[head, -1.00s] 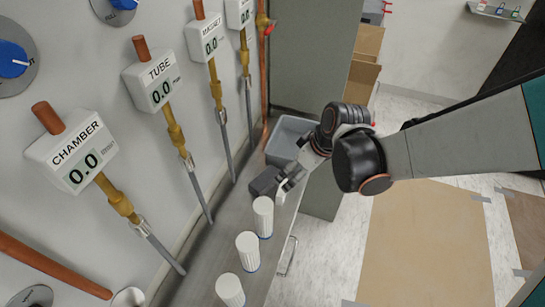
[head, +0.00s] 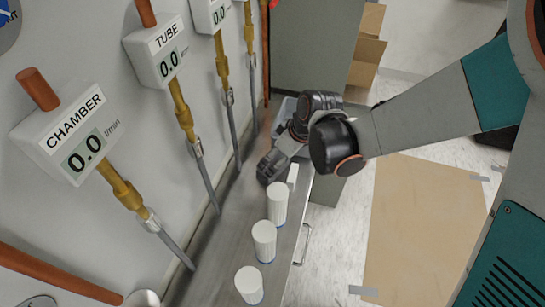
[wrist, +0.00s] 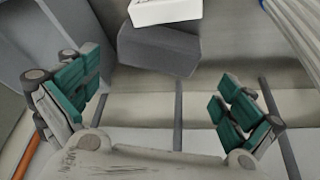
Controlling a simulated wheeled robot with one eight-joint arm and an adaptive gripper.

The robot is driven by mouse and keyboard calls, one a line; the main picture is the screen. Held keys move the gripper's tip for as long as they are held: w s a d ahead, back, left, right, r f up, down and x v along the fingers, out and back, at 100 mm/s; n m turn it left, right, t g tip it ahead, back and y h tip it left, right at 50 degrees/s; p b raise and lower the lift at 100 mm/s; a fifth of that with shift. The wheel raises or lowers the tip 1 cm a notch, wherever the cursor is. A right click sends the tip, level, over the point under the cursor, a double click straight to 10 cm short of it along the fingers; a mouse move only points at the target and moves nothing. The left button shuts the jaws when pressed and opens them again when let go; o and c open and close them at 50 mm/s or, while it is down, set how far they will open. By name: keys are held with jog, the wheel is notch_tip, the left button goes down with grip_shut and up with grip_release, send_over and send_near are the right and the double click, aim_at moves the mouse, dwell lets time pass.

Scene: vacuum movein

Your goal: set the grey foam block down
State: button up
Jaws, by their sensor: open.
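The grey foam block (wrist: 158,48) lies on the grey bench top in the wrist view, ahead of my gripper (wrist: 160,98). My gripper is open, with its green-padded fingers wide apart and nothing between them. The block is clear of both fingers. In the head view the dark block (head: 270,167) sits on the bench, just beyond the row of white cylinders. My gripper there is partly hidden by my wrist.
A small white box (wrist: 165,10) is right against the block. Several ribbed white cylinders (head: 264,241) stand along the bench (head: 220,250) in front. A grey bin (wrist: 40,45) is on the other side. Gauges and pipes line the wall at left.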

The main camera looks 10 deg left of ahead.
jog(key=b+x, duration=0.3)
jog(key=x, duration=0.4)
jog(key=shift+w+d+f+b, duration=0.1)
jog(key=shift+f+b, duration=0.05)
jog(key=shift+b, duration=0.15)
jog(key=c, duration=0.6)
